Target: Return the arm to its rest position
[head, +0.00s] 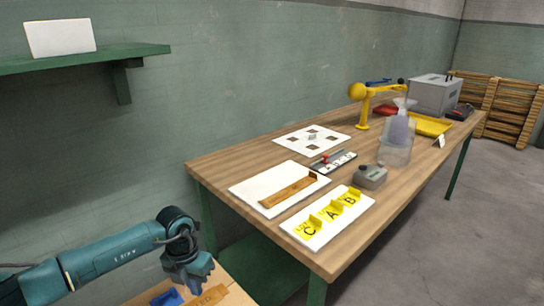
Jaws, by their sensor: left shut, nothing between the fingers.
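My left arm comes in from the lower left, teal and dark. Its gripper (190,280) points down over a small wooden surface (236,297) at the bottom edge. The gripper is shut with nothing in it. A blue piece (167,298) and a tan wooden piece (209,296) lie close to its fingertips; whether the fingers touch them I cannot tell. My right gripper is not in view.
A long wooden table (222,162) stands ahead, holding white boards, a yellow-marked C, A, B plate (328,217), a grey device (370,176) and a yellow arm-like stand (363,110). A green shelf (85,58) juts from the left wall. Open floor lies at right.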

